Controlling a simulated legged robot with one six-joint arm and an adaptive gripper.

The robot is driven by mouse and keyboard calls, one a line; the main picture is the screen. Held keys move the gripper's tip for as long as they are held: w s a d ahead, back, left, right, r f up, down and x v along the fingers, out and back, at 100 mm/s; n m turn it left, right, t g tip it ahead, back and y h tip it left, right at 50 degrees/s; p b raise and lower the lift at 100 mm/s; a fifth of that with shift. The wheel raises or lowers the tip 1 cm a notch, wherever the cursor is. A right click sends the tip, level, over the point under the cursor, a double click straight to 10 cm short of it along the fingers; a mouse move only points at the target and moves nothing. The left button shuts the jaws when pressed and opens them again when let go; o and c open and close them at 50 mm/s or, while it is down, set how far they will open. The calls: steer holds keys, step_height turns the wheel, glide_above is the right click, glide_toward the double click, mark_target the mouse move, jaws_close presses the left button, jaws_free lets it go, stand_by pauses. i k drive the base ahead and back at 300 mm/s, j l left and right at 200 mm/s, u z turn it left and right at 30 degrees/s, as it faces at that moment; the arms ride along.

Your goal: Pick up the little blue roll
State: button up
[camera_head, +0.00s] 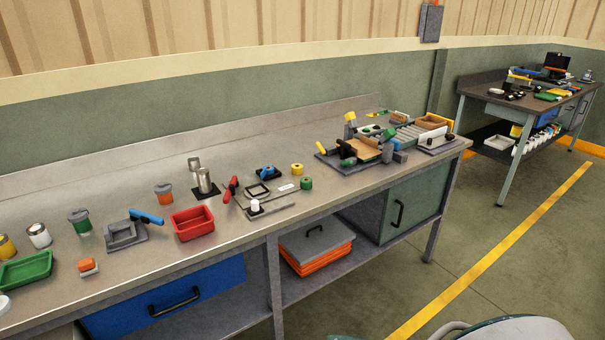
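A small blue item (266,171) sits on a dark base on the workbench, right of the red-handled tool; it may be the little blue roll, but it is too small to be sure. A yellow roll (297,169) and a green roll (306,183) stand just to its right. A blue bar-shaped handle (147,216) lies on a grey fixture further left. My gripper is not in view. A pale rounded part at the bottom right edge seems to be my own body.
The long grey workbench (120,262) runs along the wall. A red tray (193,223), a green tray (27,270), metal cylinders (204,181) and a red-handled tool (231,189) stand left of the blue item. A crowded fixture (362,150) stands right. Floor before the bench is clear.

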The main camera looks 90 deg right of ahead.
mark_target(270, 169)
steer(key=z, duration=2.85)
steer(key=i+l+u, duration=0.3)
steer(key=i+l, duration=0.3)
steer(key=i+l+u, duration=0.3)
steer(key=i+l, duration=0.45)
